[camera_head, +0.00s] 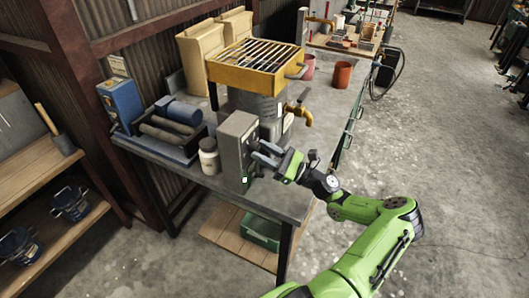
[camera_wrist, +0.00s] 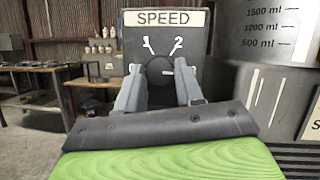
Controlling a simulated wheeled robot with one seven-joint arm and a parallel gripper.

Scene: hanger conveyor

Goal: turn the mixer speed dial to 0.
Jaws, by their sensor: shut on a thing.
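The mixer's grey control box (camera_head: 229,150) stands on the front corner of the metal bench. In the wrist view its dark panel (camera_wrist: 205,22) carries a SPEED label (camera_wrist: 163,18), with white marks 1 and 2 below it. The round dark speed dial (camera_wrist: 168,73) sits below these marks, between my fingers. My gripper (camera_wrist: 160,74) is shut on the dial, a finger on each side. In the head view my gripper (camera_head: 262,155) reaches the box's right face; the dial is hidden there. I see no 0 mark, and the dial's pointing direction is unclear.
A steel mixer vessel with volume marks (camera_wrist: 280,70) stands close right of the panel, under a yellow grated tray (camera_head: 262,62). A brass tap (camera_head: 299,110) juts out nearby. A white jar (camera_head: 209,157) stands left of the box. Open floor lies right of the bench.

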